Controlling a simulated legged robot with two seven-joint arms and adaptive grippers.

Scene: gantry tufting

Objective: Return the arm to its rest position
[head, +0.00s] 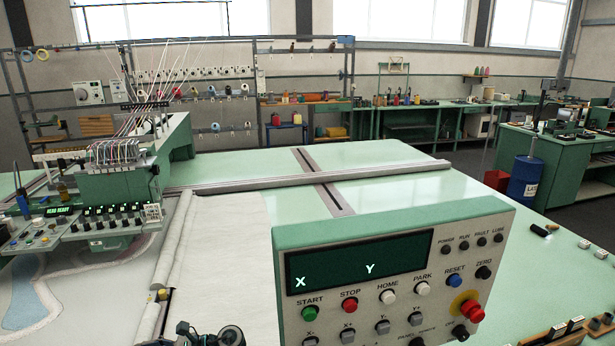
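Dark mechanical parts that look like my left gripper (208,335) show at the bottom edge, left of centre. They are cut off by the frame, and I cannot tell how far apart the fingers are or whether they hold anything. They are in front of the white cloth (235,250), left of the green control panel (395,265). The panel's display shows X and Y, with coloured buttons below it. My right gripper is not in view.
A green tufting head (115,185) with threads stands at the left over a patterned fabric (75,285). A grey rail (310,179) crosses the green table (375,160). A blue barrel (525,177) stands at the right. Small items lie near the table's right edge.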

